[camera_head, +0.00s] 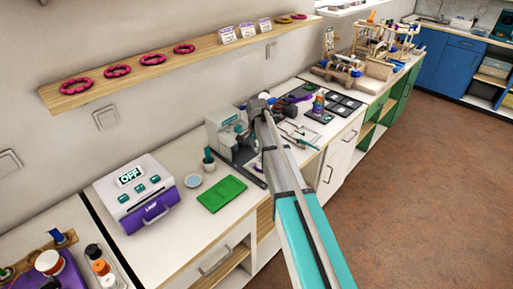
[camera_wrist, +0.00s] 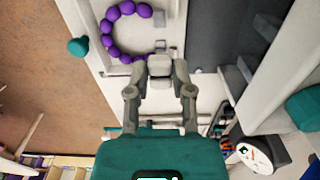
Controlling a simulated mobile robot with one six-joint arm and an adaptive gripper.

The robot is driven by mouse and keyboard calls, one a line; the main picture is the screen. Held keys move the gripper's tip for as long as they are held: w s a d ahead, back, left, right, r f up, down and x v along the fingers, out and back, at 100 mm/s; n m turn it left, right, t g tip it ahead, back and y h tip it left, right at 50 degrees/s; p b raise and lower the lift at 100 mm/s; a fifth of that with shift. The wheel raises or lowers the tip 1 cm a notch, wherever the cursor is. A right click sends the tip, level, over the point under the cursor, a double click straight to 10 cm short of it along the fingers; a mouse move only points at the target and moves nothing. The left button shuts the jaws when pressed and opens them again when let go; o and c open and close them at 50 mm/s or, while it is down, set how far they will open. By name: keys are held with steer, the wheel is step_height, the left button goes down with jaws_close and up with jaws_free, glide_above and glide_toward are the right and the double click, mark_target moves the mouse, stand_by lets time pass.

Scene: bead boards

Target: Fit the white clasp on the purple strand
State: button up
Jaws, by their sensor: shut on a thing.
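In the wrist view the purple strand (camera_wrist: 107,28) is an open curve of round purple beads on a pale surface. Its open side faces right, where small pale blocks (camera_wrist: 160,18) sit near its ends. My gripper (camera_wrist: 160,70) is just below the strand, shut on a small pale block that looks like the white clasp (camera_wrist: 160,65). The held clasp is near the strand's lower end; I cannot tell whether they touch. In the head view my gripper (camera_head: 258,103) is beside a grey machine (camera_head: 225,128), and the clasp is hidden there.
A teal knob (camera_wrist: 77,47) stands left of the strand in the wrist view. In the head view a green mat (camera_head: 222,194), a purple-and-white device (camera_head: 138,190) reading OFF and a dark tray (camera_head: 342,104) share the counter. A shelf (camera_head: 180,62) with bead rings hangs above.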

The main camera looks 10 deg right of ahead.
mark_target(257, 163)
steer(key=shift+f+b, duration=2.85)
steer(key=shift+f, duration=0.1)
steer(key=o, duration=0.9)
steer(key=o, duration=0.3)
steer(key=shift+r, duration=0.1)
steer(key=shift+r+p, duration=3.4)
steer(key=shift+p, duration=0.15)
